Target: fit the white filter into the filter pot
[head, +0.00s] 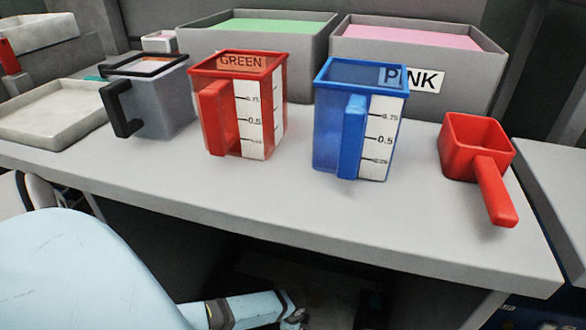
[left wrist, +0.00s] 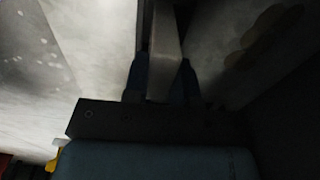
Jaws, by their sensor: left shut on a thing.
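My left gripper (left wrist: 162,75) shows in the left wrist view, its two dark fingers closed on a pale, flat, upright thing (left wrist: 164,45). This may be the white filter; the picture is too dark and close to be sure. A grey pot (head: 165,100) with a black rim and black handle stands upright at the left of the counter in the head view. It may be the filter pot, and I see no filter in it. The left gripper's position relative to the pot cannot be told. My right gripper is in neither view.
A red jug (head: 268,72), a blue jug (head: 332,95) and a red scoop (head: 470,140) stand right of the pot. Behind are grey bins of green foam (head: 265,24) and pink foam (head: 420,35). A pale tray (head: 50,125) lies left. The counter's front strip (head: 270,195) is clear.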

